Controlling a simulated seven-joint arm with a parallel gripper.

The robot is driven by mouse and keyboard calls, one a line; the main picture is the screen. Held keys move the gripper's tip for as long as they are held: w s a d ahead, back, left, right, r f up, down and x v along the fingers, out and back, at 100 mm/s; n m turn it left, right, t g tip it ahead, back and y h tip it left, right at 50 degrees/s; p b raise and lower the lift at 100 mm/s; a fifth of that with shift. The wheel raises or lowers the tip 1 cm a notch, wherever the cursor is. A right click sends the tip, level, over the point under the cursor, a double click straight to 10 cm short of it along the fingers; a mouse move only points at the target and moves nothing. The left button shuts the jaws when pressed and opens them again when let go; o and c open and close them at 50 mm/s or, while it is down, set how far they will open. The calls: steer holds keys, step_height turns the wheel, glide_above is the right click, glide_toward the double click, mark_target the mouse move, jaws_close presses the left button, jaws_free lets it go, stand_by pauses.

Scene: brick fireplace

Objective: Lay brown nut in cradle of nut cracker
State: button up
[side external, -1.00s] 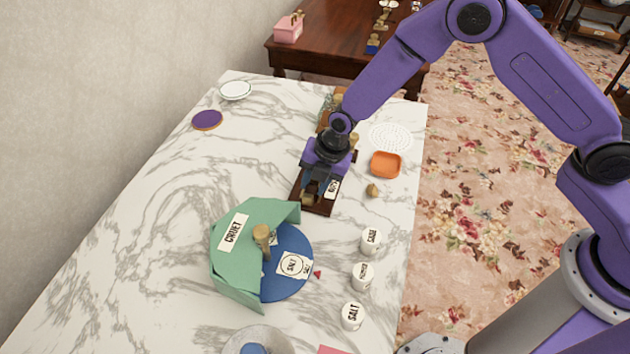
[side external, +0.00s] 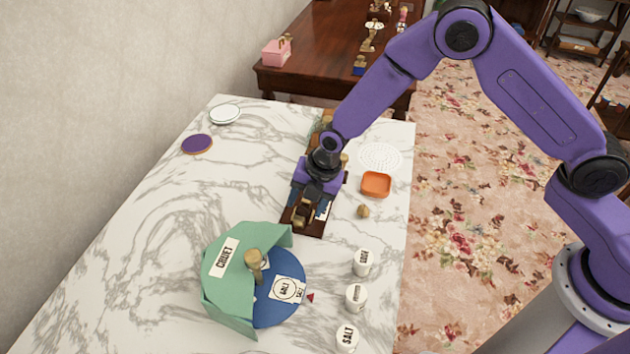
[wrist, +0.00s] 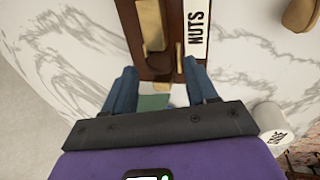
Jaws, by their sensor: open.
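The brown nut (side external: 363,211) lies on the marble table, right of a dark wooden board (side external: 316,229). A tan rounded thing at the top right of the wrist view (wrist: 300,15) looks like the nut, partly cut off. The board (wrist: 172,62) carries a brass piece (wrist: 152,25) and a white label reading NUTS, so it appears to be the nut cracker. I cannot make out its cradle clearly. My gripper (side external: 303,207) is over the board, left of the nut. In the wrist view its fingers (wrist: 160,75) are apart with nothing held between them.
A green folded screen (side external: 222,285) and a blue disc (side external: 268,312) stand in front of the board. Several white labelled pots, one marked SALT (side external: 347,337), line the right. An orange dish (side external: 376,184) and white perforated mat (side external: 380,156) lie behind the nut. The table's left is mostly clear.

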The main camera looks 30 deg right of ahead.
steer(key=v, duration=1.1)
steer(key=s+d+r+m, duration=0.3)
steer(key=s+d+m, duration=0.2)
steer(key=s, duration=0.4)
steer(key=s+d+r+m+g+h, duration=0.1)
steer(key=s+d+r+m, duration=0.2)
steer(key=s+d+m, duration=0.2)
steer(key=s+d+r+m+g+h, duration=0.1)
steer(key=s+d+r+m, duration=0.3)
steer(key=s+d, duration=0.6)
steer(key=s, duration=0.5)
steer(key=shift+m, duration=0.4)
